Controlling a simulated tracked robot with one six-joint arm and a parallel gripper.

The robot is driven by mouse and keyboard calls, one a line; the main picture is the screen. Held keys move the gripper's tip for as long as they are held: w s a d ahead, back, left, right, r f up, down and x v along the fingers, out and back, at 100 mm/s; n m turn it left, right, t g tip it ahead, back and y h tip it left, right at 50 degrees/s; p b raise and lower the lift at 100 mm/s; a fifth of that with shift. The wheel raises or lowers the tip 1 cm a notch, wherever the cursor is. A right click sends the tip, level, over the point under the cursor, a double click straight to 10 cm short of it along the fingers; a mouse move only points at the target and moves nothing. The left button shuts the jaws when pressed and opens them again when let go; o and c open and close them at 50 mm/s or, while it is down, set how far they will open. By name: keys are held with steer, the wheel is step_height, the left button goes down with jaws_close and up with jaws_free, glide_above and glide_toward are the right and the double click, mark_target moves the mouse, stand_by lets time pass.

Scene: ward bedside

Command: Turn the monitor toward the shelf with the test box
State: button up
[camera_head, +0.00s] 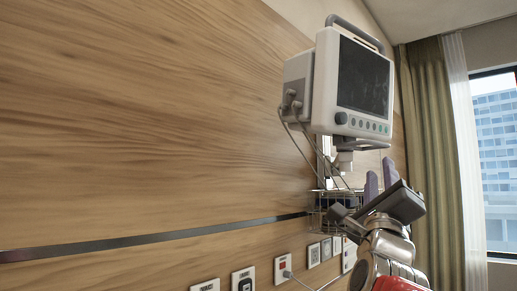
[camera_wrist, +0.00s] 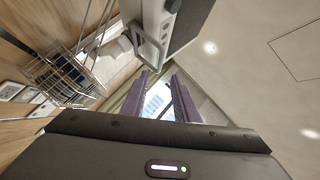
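The monitor (camera_head: 363,76) is a white patient monitor with a dark screen, a knob, a row of buttons and a grey top handle. It is mounted on the wood-panelled wall, its screen facing right and toward the camera. In the wrist view the monitor (camera_wrist: 168,22) shows from below at the top, close beyond the fingers. My gripper (camera_head: 379,172) is below the monitor's right part, apart from it in the head view. Its purple fingers are apart and nothing is between them; the wrist view shows the same gap (camera_wrist: 160,85). I see no shelf with a test box.
A wire basket (camera_head: 318,207) hangs below the monitor, left of my gripper; it is at left in the wrist view (camera_wrist: 62,82). Cables loop from the monitor's side. Wall sockets (camera_head: 283,268) are lower down. A curtain (camera_head: 432,150) and window (camera_head: 494,150) are at right.

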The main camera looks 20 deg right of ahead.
mark_target(379, 145)
steer(key=shift+d+r, duration=0.1)
steer(key=x, duration=1.3)
steer(key=shift+w+d+r, duration=0.15)
steer(key=shift+w+d, duration=0.05)
steer(key=shift+d, duration=0.05)
steer(key=shift+c, duration=0.3)
jaws_close()
stand_by(0.4)
